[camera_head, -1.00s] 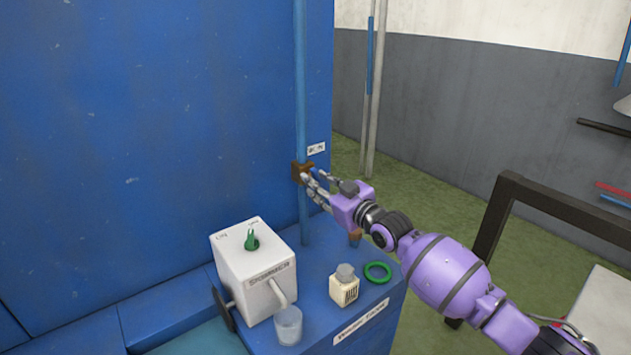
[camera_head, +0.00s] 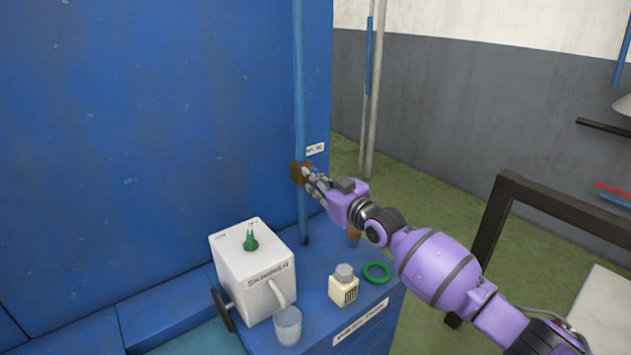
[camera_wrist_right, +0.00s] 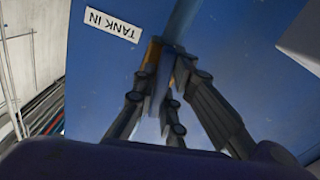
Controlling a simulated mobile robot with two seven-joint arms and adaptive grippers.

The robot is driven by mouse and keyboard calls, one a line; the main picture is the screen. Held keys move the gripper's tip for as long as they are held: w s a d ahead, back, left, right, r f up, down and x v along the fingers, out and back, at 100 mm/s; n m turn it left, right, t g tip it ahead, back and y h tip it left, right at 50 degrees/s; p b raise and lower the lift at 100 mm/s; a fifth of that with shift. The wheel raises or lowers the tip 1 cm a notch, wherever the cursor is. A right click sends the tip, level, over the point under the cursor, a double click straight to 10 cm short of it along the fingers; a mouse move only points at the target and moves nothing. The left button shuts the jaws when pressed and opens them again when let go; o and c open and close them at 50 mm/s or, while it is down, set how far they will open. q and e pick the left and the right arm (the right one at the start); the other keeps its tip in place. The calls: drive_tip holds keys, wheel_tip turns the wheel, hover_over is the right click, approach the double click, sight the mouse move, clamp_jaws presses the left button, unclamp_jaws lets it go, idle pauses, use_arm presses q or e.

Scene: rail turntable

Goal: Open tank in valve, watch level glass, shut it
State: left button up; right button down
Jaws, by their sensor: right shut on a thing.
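The tank in valve (camera_head: 299,172) is a brown body on a vertical blue pipe (camera_head: 301,90) against the blue wall. A small white label (camera_head: 315,149) is beside it; in the wrist view the label (camera_wrist_right: 112,23) reads TANK IN, upside down. My right gripper (camera_head: 309,174) is at the valve with its fingers drawn together. In the wrist view the right gripper (camera_wrist_right: 166,75) is shut on the valve's handle, which its fingers mostly hide; the handle's angle is unclear. I cannot surely identify the level glass. My left gripper is out of view.
Below, a white box (camera_head: 255,285) with a green knob (camera_head: 250,240) stands over a clear cup (camera_head: 287,325). A cream bottle (camera_head: 343,288) and a green ring (camera_head: 377,272) are on the blue ledge. A dark frame (camera_head: 560,212) stands at right.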

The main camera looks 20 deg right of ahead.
drive_tip(key=shift+f+m, duration=0.1)
drive_tip(key=shift+m, duration=1.1)
drive_tip(key=c, duration=1.8)
unclamp_jaws()
drive_tip(key=shift+s, duration=0.15)
drive_tip(key=v, duration=1.2)
